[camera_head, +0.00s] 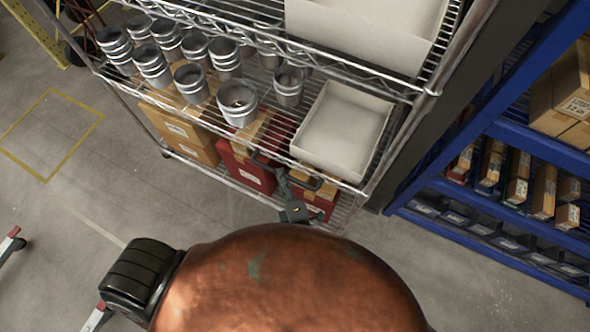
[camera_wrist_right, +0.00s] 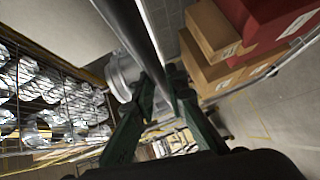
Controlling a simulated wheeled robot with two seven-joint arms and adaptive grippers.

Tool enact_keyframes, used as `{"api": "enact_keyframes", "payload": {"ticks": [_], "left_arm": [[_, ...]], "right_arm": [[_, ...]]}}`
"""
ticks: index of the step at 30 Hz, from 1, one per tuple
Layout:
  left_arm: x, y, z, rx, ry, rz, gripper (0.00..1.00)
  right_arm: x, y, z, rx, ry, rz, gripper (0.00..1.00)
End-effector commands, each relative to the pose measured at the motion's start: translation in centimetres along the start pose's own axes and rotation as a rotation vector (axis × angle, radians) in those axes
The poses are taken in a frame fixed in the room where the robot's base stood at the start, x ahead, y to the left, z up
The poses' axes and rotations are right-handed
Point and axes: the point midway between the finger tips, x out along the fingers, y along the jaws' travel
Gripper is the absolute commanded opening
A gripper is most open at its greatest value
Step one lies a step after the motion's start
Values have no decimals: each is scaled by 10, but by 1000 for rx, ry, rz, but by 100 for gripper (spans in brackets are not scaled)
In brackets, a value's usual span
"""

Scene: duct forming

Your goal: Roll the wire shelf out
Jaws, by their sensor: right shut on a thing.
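The wire shelf (camera_head: 250,190) is a chrome rack with several levels, standing at the top middle of the head view. Its front edge faces me. My right gripper (camera_head: 285,178) is at the front edge of its lower visible shelf, in front of a red box. In the right wrist view my right gripper (camera_wrist_right: 163,88) has its green fingers on either side of a metal bar of the wire shelf (camera_wrist_right: 148,35), closed on it. The exact contact is partly hidden by the fingers. My left gripper is not in view.
Metal duct collars (camera_head: 238,103), a white tray (camera_head: 343,130) and cardboard boxes (camera_head: 190,140) sit on the shelf. A blue rack (camera_head: 535,145) with boxes and bins stands close on the right. Floor (camera_head: 130,195) to the left is open, with a yellow marked square.

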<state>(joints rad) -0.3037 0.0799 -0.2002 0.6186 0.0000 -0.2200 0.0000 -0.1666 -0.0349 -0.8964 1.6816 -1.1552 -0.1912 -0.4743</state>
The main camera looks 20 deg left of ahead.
Motion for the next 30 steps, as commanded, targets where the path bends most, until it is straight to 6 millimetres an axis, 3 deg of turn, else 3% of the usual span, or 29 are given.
{"api": "enact_keyframes", "payload": {"ticks": [7, 17, 18, 24, 30], "left_arm": [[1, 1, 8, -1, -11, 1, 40], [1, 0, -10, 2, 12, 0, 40], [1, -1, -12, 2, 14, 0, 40], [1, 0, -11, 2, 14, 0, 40], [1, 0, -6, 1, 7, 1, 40]], "right_arm": [[0, -4, -12, 0, 16, -4, 0], [-1, -4, -11, 1, 14, -3, 0], [-1, -4, -11, 1, 14, -3, 13], [-2, -3, -8, 0, 8, -2, 27], [-2, -2, -6, 0, 4, -1, 29]]}}
